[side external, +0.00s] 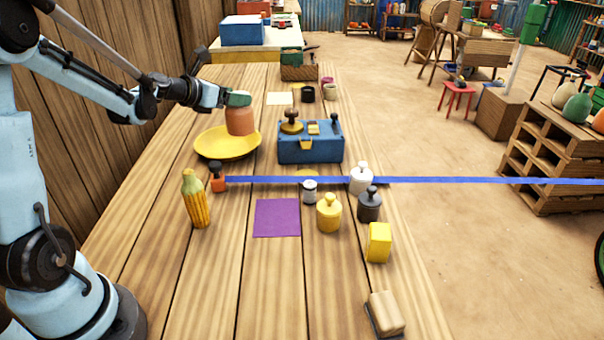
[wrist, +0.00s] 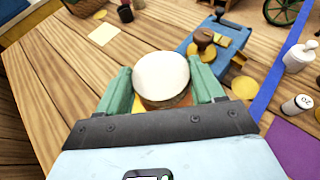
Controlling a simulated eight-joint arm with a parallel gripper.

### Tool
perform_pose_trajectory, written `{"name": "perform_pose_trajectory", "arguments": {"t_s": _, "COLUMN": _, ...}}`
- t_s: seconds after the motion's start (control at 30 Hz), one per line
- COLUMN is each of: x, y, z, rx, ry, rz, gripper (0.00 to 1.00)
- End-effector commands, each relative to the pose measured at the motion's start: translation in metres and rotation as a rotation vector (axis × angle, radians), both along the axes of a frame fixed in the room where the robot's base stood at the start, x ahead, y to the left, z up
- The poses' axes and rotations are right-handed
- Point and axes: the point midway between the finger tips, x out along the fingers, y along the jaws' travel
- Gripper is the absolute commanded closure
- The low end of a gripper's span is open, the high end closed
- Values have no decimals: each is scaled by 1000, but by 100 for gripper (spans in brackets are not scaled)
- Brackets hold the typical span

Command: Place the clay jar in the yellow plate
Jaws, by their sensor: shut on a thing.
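The clay jar (side external: 241,121) is an orange-brown pot. My gripper (side external: 238,99) is shut on it near its top, with a green finger showing in the side view. The jar is upright over the right half of the yellow plate (side external: 228,151); I cannot tell whether its base touches the plate. In the wrist view my gripper (wrist: 162,92) has its green fingers on both sides of the jar's pale round top (wrist: 162,74). Only a little of the plate shows below the jar there.
A blue box scale (side external: 310,149) stands right of the plate. A blue strap (side external: 430,181) crosses the table, with a corn-like yellow object (side external: 196,200) in front. Several knobbed weights stand near a purple square (side external: 277,218). A wooden wall (side external: 110,100) borders the left.

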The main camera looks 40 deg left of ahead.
Motion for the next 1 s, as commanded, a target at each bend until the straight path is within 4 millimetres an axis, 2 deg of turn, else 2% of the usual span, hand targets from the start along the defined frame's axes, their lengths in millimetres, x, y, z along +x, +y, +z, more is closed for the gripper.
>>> {"name": "perform_pose_trajectory", "arguments": {"t_s": 0.03, "x": 0, "y": 12, "z": -6, "rx": -1, "ry": -2, "rz": 5, "gripper": 94}}
{"name": "perform_pose_trajectory", "arguments": {"t_s": 0.2, "x": 0, "y": 43, "z": -25, "rx": -1, "ry": -1, "rz": 4, "gripper": 94}}
{"name": "perform_pose_trajectory", "arguments": {"t_s": 0.4, "x": -1, "y": 66, "z": -39, "rx": -1, "ry": -2, "rz": 1, "gripper": 94}}
{"name": "perform_pose_trajectory", "arguments": {"t_s": 0.57, "x": -1, "y": 70, "z": -46, "rx": 0, "ry": -1, "rz": -1, "gripper": 94}}
{"name": "perform_pose_trajectory", "arguments": {"t_s": 0.8, "x": -1, "y": 70, "z": -76, "rx": 0, "ry": -1, "rz": -1, "gripper": 94}}
{"name": "perform_pose_trajectory", "arguments": {"t_s": 1.0, "x": -1, "y": 69, "z": -82, "rx": 0, "ry": -1, "rz": 0, "gripper": 94}}
